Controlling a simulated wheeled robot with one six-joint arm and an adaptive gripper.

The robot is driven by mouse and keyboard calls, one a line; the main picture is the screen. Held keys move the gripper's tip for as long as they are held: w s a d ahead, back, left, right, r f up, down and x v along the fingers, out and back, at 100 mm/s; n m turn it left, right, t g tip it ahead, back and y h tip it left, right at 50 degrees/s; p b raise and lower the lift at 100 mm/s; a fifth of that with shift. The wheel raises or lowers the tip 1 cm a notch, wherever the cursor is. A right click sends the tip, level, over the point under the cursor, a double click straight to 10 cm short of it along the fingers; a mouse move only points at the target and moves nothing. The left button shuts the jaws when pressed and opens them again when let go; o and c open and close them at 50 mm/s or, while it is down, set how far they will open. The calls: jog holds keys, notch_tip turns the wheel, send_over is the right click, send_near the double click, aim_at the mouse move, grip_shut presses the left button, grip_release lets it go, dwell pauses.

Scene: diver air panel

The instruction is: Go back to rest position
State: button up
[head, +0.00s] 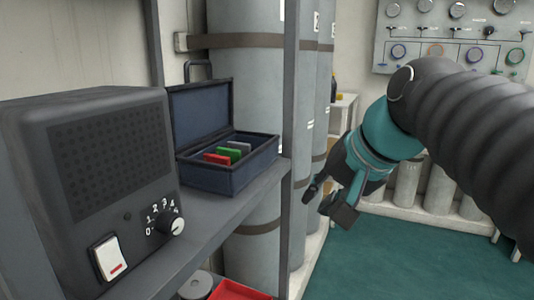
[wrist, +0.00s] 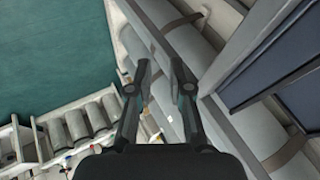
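My gripper (head: 326,203) hangs in free air right of the shelf in the head view, with its fingers pointing down and to the left. In the wrist view, my gripper (wrist: 160,80) shows its two fingers apart with nothing between them. It touches nothing that I can see. My dark ribbed arm with a teal wrist reaches in from the right of the head view.
A grey shelf (head: 215,218) holds a dark speaker box (head: 95,180) with a switch and knob, and an open blue case (head: 232,178) with coloured cards. Tall grey cylinders (head: 245,120) stand behind. A gauge panel (head: 455,35) hangs at back right. Green floor (head: 400,260) is clear.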

jog(key=s+d+f+n+h, duration=0.1)
jog(key=s+d+f, duration=0.1)
jog(key=f, duration=0.5)
jog(key=s+d+f+n+h, duration=0.1)
jog(key=s+d+f, duration=0.1)
jog(key=s+f, duration=0.2)
jog(key=s+d+f+n+h, duration=0.2)
jog(key=s+d+f, duration=0.1)
jog(key=f, duration=0.7)
jog(key=shift+s+g, duration=0.4)
jog(key=shift+s, duration=0.2)
